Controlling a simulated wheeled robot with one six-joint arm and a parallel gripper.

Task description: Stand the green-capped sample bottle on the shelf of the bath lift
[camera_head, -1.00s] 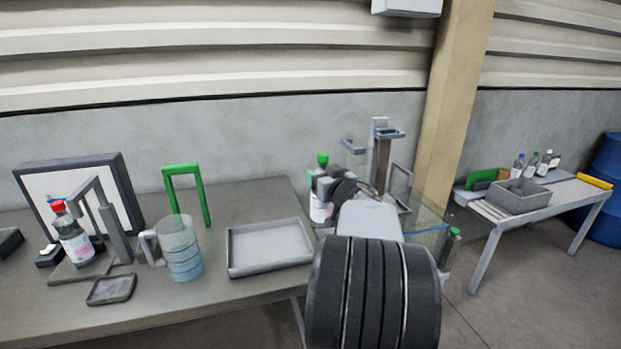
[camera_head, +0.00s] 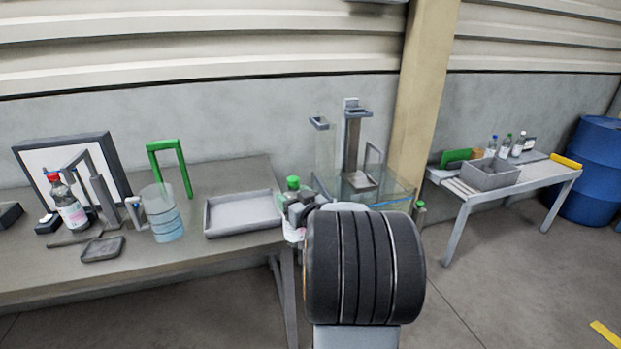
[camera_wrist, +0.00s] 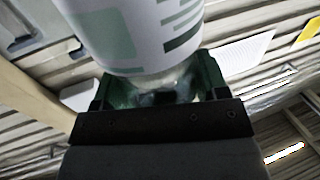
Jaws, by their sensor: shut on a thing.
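The green-capped sample bottle (camera_head: 293,186) is upright in my gripper (camera_head: 299,212), beside the near right end of the long table. My gripper is shut on it and hides part of its body. In the wrist view the white-labelled bottle (camera_wrist: 140,35) rises between the fingers of my gripper (camera_wrist: 155,92). The bath lift (camera_head: 352,142) stands behind and to the right, a grey column in a clear glass tank (camera_head: 388,194). Its low shelf (camera_head: 361,183) looks bare and lies inside the tank. The bottle is apart from the shelf.
A shallow grey tray (camera_head: 242,214) lies left of the bottle. A blue-marked jug (camera_head: 166,222), green frame (camera_head: 170,168) and red-capped bottle (camera_head: 68,204) stand further left. A side table (camera_head: 545,180) at right holds a grey bin (camera_head: 490,176) and several bottles.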

